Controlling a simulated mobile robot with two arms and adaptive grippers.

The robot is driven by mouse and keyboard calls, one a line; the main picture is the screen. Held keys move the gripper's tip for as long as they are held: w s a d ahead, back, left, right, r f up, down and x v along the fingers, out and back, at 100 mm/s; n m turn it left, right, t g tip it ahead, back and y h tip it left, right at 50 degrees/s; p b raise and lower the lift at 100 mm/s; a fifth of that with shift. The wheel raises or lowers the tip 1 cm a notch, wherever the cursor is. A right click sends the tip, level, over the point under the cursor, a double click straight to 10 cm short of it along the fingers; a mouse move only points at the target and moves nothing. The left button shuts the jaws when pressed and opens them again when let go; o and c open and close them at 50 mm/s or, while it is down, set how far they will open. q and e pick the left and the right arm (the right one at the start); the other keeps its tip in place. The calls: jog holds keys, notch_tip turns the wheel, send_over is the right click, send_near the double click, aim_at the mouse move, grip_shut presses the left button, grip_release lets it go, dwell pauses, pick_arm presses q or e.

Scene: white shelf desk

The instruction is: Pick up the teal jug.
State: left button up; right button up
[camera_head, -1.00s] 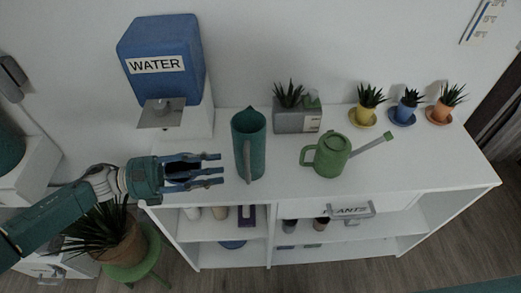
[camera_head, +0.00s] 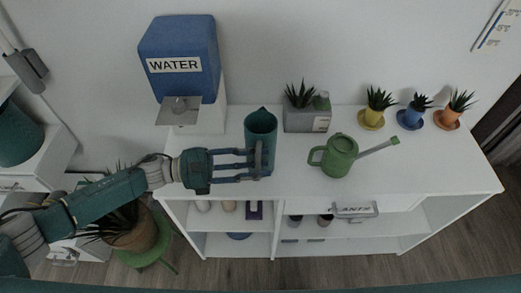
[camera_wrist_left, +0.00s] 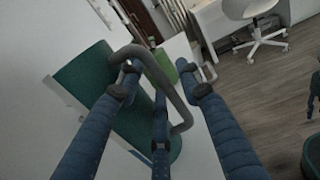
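The teal jug (camera_head: 261,126) stands upright on the white desk top, right of the water dispenser. Its grey handle faces the desk's front edge. My left gripper (camera_head: 255,165) is at the jug's handle side, its blue fingers spread apart. In the left wrist view the jug (camera_wrist_left: 88,75) looks tilted, and its grey handle (camera_wrist_left: 158,72) passes between the spread fingers of my left gripper (camera_wrist_left: 166,74). I cannot tell whether any finger touches the handle. My right gripper is not in view.
A blue water dispenser (camera_head: 180,50) stands left of the jug. Several small potted plants line the back right. The desk's front right top is clear.

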pick_arm(q)
grip_shut()
jog(key=shift+r, duration=0.1)
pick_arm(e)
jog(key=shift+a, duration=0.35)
pick_arm(q)
jog(key=shift+r, duration=0.1)
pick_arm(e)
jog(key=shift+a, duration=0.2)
